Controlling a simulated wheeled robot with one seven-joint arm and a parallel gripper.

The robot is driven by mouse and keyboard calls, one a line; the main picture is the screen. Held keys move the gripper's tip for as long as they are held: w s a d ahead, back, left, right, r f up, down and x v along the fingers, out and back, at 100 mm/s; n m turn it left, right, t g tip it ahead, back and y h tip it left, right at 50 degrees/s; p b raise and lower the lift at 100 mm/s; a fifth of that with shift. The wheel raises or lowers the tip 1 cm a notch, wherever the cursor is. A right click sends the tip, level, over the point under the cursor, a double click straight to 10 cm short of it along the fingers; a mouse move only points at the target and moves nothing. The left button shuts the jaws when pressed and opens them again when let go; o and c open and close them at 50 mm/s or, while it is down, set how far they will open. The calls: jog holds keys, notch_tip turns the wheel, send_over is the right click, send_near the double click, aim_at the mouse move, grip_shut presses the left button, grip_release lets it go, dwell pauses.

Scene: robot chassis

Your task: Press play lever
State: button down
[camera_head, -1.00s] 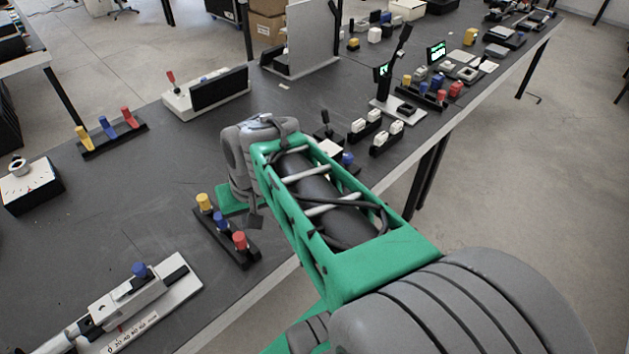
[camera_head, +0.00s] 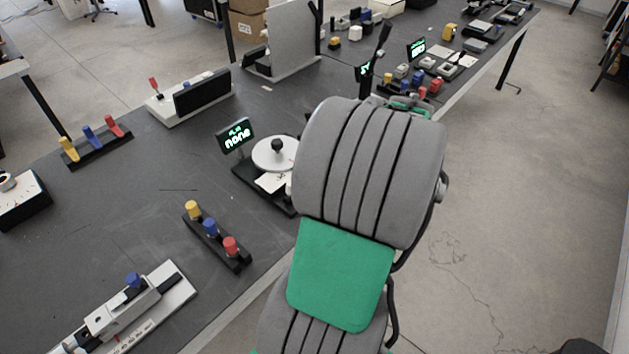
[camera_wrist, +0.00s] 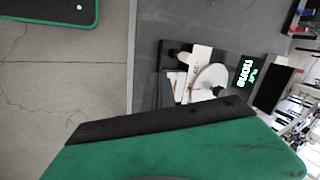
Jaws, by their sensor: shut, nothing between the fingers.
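A player-like device has a round white disc (camera_head: 275,152) with a black knob on it, on a black base (camera_head: 245,172). A white lever-like part (camera_head: 270,183) lies at its front; I cannot tell surely whether it is the play lever. A small display (camera_head: 236,135) behind it reads "none". The wrist view shows the disc (camera_wrist: 213,80), the white part (camera_wrist: 197,62) and the display (camera_wrist: 246,73) sideways. My gripper (camera_wrist: 160,122) is shut and empty at the bottom of the wrist view, apart from the device.
A black rack with yellow, blue and red knobs (camera_head: 210,229) stands left of my arm. A white slider device (camera_head: 130,305) lies at the front left. More devices (camera_head: 420,80) line the table beyond my arm. Bare dark table (camera_head: 150,195) lies between.

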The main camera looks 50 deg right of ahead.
jog(key=w+a+f+p, duration=0.1)
jog(key=w+a+f, duration=0.1)
jog(key=w+f, duration=0.5)
jog(key=shift+w, duration=0.2)
jog(key=shift+p, duration=0.3)
